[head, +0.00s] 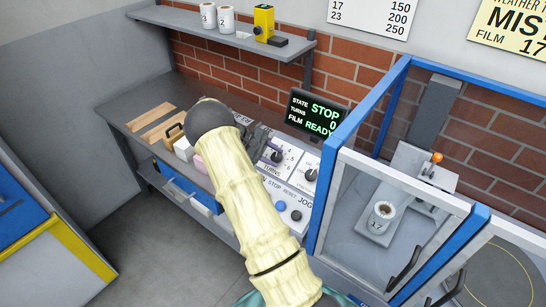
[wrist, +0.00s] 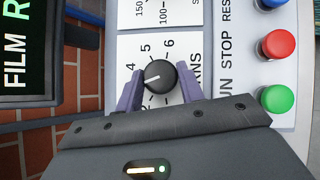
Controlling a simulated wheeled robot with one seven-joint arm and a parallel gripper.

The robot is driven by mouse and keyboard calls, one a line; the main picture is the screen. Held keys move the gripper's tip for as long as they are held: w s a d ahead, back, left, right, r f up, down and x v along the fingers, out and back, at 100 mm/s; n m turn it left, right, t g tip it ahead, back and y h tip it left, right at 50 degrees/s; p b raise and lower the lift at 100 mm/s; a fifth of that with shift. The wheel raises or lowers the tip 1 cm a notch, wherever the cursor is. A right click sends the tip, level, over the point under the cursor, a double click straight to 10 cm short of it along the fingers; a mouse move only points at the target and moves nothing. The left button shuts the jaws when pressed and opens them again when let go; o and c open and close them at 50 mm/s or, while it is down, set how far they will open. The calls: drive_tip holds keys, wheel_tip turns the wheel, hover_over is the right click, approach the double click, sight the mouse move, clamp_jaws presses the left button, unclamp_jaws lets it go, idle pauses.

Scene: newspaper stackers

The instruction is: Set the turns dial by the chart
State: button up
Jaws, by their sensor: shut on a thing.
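The turns dial (wrist: 160,73) is a black round knob with a white pointer line on a white numbered face in the wrist view. My gripper (wrist: 161,81) has its two purple fingers on either side of the knob, shut on it. The pointer aims left and slightly down, below the 4; the marking there is hidden by the left finger. Numbers 4, 5 and 6 show. In the head view my arm covers much of the panel.
The screen (head: 319,115) reads STOP, turns 0, film READY. A second dial (head: 311,175) is right of the gripper. Red (wrist: 278,44) and green (wrist: 277,98) buttons lie close by. A blue-framed guard (head: 345,150) stands right, around a roll marked 17 (head: 381,217).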

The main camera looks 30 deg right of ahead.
idle(0.4)
drive_tip(key=o, duration=1)
drive_tip(key=shift+c, duration=0.2)
drive_tip(key=b+v, duration=0.2)
drive_tip(key=v, duration=1.5)
drive_tip(key=shift+w+r, duration=0.2)
